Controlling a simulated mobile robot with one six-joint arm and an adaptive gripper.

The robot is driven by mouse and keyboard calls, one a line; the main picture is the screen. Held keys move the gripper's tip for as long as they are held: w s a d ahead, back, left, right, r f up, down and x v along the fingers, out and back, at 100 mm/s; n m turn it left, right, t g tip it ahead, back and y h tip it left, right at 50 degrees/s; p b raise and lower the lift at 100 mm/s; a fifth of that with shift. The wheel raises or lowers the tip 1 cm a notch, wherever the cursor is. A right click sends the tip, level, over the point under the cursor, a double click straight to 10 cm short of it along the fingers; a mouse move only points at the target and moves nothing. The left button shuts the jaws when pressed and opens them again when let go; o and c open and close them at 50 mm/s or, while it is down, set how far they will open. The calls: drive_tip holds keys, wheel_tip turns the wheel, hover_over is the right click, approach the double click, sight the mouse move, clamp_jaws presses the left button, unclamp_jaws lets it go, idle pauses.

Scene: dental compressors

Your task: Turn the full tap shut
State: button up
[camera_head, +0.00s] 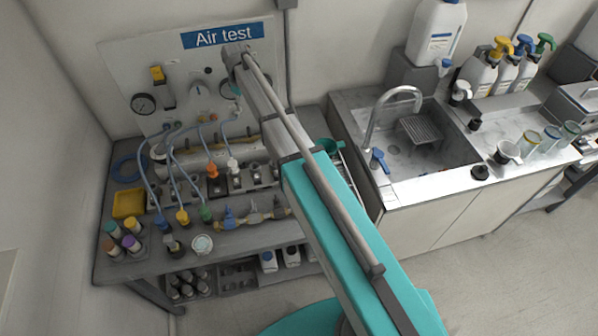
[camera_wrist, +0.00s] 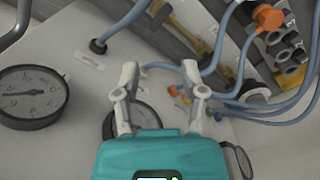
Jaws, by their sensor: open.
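My gripper (camera_wrist: 160,72) is open, with its two pale fingers apart and nothing held between them. In the head view the end of my arm reaches the Air test panel (camera_head: 120,70); the fingers are mostly hidden there. A yellow tap handle (camera_head: 157,73) stands on the panel, left of my gripper. A sink tap (camera_head: 395,95) with a blue lever (camera_head: 379,160) and a white jug (camera_head: 437,35) with a blue tap (camera_head: 444,67) are to the right. I cannot tell which tap is the full one. Small orange and red parts (camera_wrist: 180,94) show beyond the fingers in the wrist view.
A gauge (camera_head: 144,103) is on the panel; a gauge also shows left in the wrist view (camera_wrist: 30,95). Blue hoses (camera_wrist: 272,108) run close right of the fingers. An orange plug (camera_head: 212,171) and several coloured fittings crowd the bench. Floor space (camera_head: 490,265) is clear at right.

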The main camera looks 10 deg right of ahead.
drive_tip(key=s+d+f+m+b, duration=0.2)
drive_tip(key=s+d+f+b, duration=0.1)
drive_tip(key=s, duration=0.6)
drive_tip(key=s+d+f+m+b, duration=0.2)
drive_tip(key=s+d+f+b, duration=0.2)
drive_tip(key=s, duration=0.5)
drive_tip(key=s+d+f+m+b, duration=0.1)
drive_tip(key=s+d+f+b, duration=0.2)
drive_tip(key=s, duration=0.6)
drive_tip(key=d+b, duration=0.1)
drive_tip(key=d, duration=0.1)
drive_tip(key=shift+d+f+m, duration=0.35)
drive_tip(key=shift+m, duration=0.05)
drive_tip(key=shift+s, duration=0.15)
drive_tip(key=s+d+m, duration=0.1)
drive_tip(key=s+m, duration=0.1)
drive_tip(key=shift+s+d+m, duration=0.35)
drive_tip(key=shift+s+m, duration=0.05)
